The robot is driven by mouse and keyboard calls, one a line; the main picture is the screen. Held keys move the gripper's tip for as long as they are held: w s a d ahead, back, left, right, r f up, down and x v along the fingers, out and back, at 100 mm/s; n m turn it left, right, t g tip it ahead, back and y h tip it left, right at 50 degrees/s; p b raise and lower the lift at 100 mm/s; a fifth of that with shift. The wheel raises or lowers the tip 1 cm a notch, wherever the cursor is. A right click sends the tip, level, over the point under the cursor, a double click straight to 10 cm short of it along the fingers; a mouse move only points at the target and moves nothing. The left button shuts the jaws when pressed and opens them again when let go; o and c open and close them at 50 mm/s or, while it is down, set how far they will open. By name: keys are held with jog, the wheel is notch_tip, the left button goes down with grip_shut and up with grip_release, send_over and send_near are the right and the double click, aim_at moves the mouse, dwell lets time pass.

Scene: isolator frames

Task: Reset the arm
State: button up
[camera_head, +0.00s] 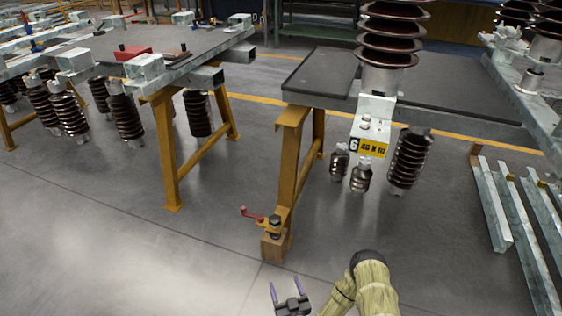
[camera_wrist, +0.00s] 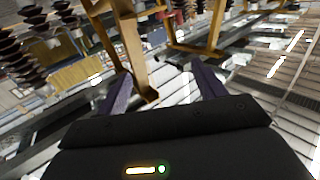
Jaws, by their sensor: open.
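My gripper (camera_head: 288,292) is at the bottom centre of the head view, low over the grey floor, with its two fingers apart and nothing between them. My arm, in a tan cover, bends down beside it on the right. That view is tilted.
A yellow trestle leg (camera_head: 290,165) with a red-handled screw foot (camera_head: 270,225) on a wooden block stands just beyond my gripper. Dark-topped tables (camera_head: 325,75) hold ribbed brown insulators (camera_head: 390,45). Metal bars (camera_head: 515,230) lie at the right. Open floor (camera_head: 110,250) lies at the left.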

jog(key=w+r+n+g+y+p, duration=0.1)
jog(key=w+r+n+g+y, duration=0.1)
jog(key=w+r+n+g, duration=0.5)
jog(key=d+r+m+g+h+p, duration=0.1)
jog(key=d+r+m+h, duration=0.1)
jog(key=d+r, duration=0.35)
jog(key=d+r+m+g+h+p, duration=0.1)
jog(key=d+r+m+g+h, duration=0.1)
jog(key=r, duration=0.7)
jog(key=s+d+r+m+g+h+p, duration=0.1)
jog(key=s+d+r+m+g+h, duration=0.15)
jog(key=s+r, duration=0.7)
jog(key=s+d+r+m+g+h+p, duration=0.15)
jog(key=s+d+r+m, duration=0.25)
jog(key=s+r, duration=0.6)
notch_tip(320, 180, up, 39)
jog(key=y+p, duration=0.1)
jog(key=p, duration=3.6)
jog(key=shift+w+a+f+g, duration=0.15)
jog(key=shift+w+f+g, duration=0.05)
jog(key=shift+w+g, duration=0.15)
jog(key=shift+c, duration=0.2)
